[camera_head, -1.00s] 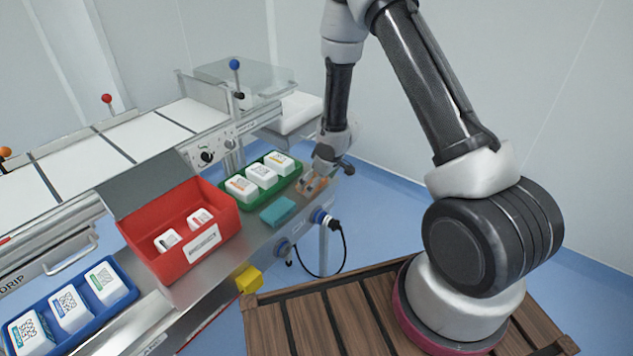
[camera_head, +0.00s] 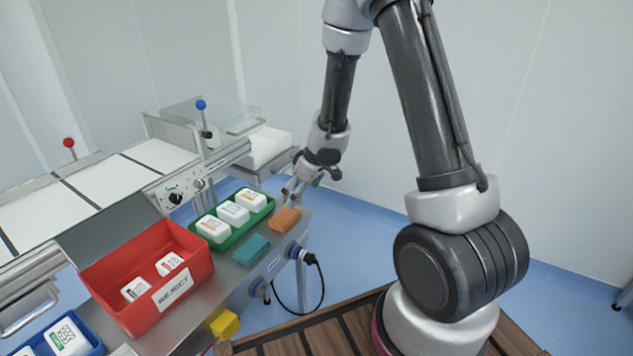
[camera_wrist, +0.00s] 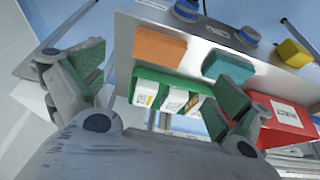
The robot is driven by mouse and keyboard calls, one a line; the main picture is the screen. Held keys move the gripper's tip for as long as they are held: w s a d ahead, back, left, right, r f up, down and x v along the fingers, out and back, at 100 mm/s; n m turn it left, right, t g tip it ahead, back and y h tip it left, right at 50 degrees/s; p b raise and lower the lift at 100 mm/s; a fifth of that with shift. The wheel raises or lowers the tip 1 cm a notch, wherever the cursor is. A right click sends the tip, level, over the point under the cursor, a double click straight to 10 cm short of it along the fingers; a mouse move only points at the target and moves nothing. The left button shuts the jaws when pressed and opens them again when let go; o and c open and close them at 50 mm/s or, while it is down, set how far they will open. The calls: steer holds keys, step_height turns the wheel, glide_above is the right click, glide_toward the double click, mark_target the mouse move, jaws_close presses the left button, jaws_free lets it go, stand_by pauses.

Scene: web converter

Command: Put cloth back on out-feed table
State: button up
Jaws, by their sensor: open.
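An orange folded cloth or block (camera_head: 286,219) lies flat near the far right end of the steel table (camera_head: 226,276). It also shows in the wrist view (camera_wrist: 160,47). A similar teal one (camera_head: 251,249) lies nearer on the same table and shows in the wrist view (camera_wrist: 228,68). Both lie in front of the green tray. My gripper (camera_head: 291,190) is open and empty, just above and behind the orange piece, apart from it. In the wrist view its fingers (camera_wrist: 158,78) are spread wide with nothing between them touching.
A green tray (camera_head: 234,236) with white packs stands behind the cloths. A red reject box (camera_head: 158,297) stands to the left and a blue tray (camera_head: 98,347) at the lower left. A yellow block (camera_head: 225,324) sits at the table's front edge. Conveyors run behind.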

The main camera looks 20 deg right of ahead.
steer(key=s+d+r+m+t+h, duration=0.1)
steer(key=s+d+r+m+h, duration=0.1)
steer(key=d+r, duration=0.6)
steer(key=s+d+r+m+t+h, duration=0.1)
steer(key=s+d+r+m+h, duration=0.2)
steer(key=r, duration=0.8)
steer(key=s+d+r, duration=0.4)
steer(key=s+r, duration=0.2)
steer(key=s, duration=0.3)
steer(key=s+a+r+m+y, duration=0.1)
steer(key=s+a, duration=0.1)
steer(key=s, duration=0.5)
steer(key=s+a+r+m+g+y, duration=0.1)
steer(key=s, duration=0.7)
steer(key=shift+a+r, duration=0.35)
steer(key=shift+r, duration=0.05)
